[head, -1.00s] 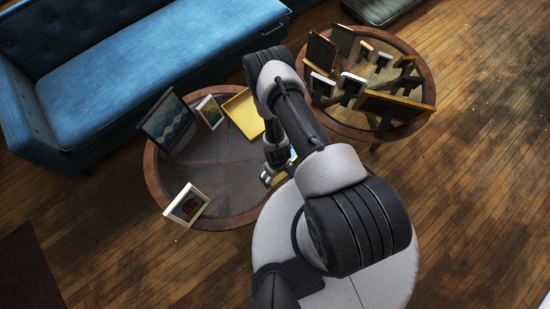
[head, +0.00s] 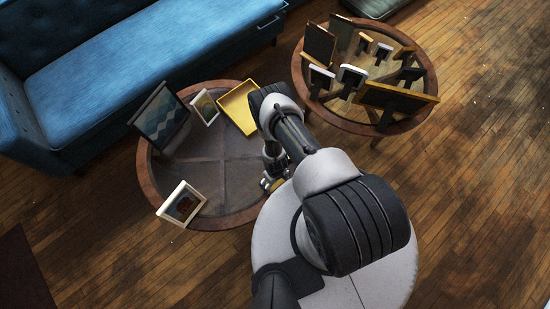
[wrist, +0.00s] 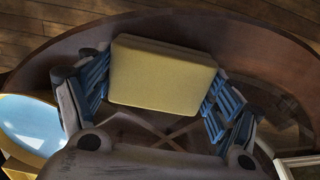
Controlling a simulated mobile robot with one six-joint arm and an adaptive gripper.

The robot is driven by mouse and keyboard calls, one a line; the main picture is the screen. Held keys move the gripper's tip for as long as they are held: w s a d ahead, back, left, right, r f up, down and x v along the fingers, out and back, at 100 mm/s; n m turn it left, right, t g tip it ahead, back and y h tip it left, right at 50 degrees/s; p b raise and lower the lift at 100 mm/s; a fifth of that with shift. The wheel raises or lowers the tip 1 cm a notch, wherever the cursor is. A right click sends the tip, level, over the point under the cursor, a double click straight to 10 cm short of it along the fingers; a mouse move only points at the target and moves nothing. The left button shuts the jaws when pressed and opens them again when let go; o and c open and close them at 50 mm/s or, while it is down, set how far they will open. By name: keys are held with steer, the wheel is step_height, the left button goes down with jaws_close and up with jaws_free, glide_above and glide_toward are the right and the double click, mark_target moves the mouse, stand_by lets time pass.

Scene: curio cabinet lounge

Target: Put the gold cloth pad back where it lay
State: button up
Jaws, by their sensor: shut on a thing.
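The gold cloth pad (wrist: 162,76) is a thick, pale gold rectangular block with rounded corners, in the middle of the wrist view. My gripper (wrist: 158,84) is shut on it, with a blue-padded finger at each short side. The pad is over the near rim area of the left round table; whether it touches the table I cannot tell. In the head view my gripper (head: 271,183) is at the right near edge of that table (head: 150,185), and the pad is mostly hidden by my arm.
A yellow tray (head: 229,101) and several picture frames stand on the left table, one white frame (head: 181,205) near its front. A pale blue oval thing with a gold edge (wrist: 28,125) is beside my gripper. The right table (head: 427,70) is crowded with frames. The left table's middle is clear.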

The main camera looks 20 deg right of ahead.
steer(key=shift+f, duration=0.2)
steer(key=o, duration=1.3)
steer(key=shift+r, duration=0.1)
steer(key=shift+o, duration=0.2)
